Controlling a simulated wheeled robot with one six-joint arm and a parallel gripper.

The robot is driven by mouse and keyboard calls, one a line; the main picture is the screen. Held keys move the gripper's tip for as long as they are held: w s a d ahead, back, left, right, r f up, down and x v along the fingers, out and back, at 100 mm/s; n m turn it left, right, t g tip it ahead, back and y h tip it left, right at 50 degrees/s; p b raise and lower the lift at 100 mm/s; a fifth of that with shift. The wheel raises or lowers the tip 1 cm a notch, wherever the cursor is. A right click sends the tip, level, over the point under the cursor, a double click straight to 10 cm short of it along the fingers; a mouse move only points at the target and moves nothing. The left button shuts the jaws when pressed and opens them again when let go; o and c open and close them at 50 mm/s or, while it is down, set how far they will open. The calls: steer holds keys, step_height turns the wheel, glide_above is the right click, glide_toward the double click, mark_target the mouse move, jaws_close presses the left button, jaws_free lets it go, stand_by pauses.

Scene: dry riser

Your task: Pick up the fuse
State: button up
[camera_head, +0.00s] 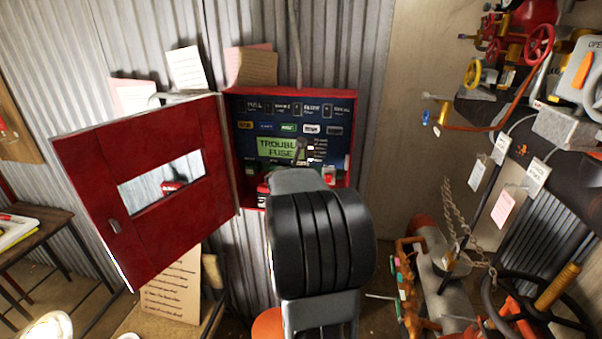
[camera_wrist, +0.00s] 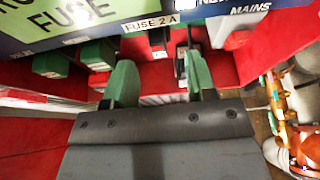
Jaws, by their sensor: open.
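My gripper (camera_wrist: 161,78) is open, its two green-tipped fingers apart under the label "FUSE 2 A" (camera_wrist: 151,23) in the wrist view. A dark upright part (camera_wrist: 180,62) shows between the fingers, nearer the right one; I cannot tell whether it is the fuse or its holder. In the head view my arm reaches into the open red panel box (camera_head: 353,130) and hides its lower middle. The green display (camera_head: 281,147) there reads "TROUBLE FUSE". No fuse can be made out clearly in either view.
Green blocks (camera_wrist: 52,62) stand left of my gripper inside the box. A grey-white part (camera_wrist: 232,36) is close on the right under "MAINS". The red door (camera_head: 90,180) hangs open to the left. Valves and pipes (camera_head: 415,265) crowd the right side.

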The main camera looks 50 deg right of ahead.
steer(key=shift+f+x, duration=0.15)
steer(key=shift+x, duration=1.1)
steer(key=shift+f+x, duration=0.15)
steer(key=shift+x, duration=1.05)
steer(key=shift+w+a, duration=0.1)
steer(key=shift+a, duration=0.1)
jaws_close()
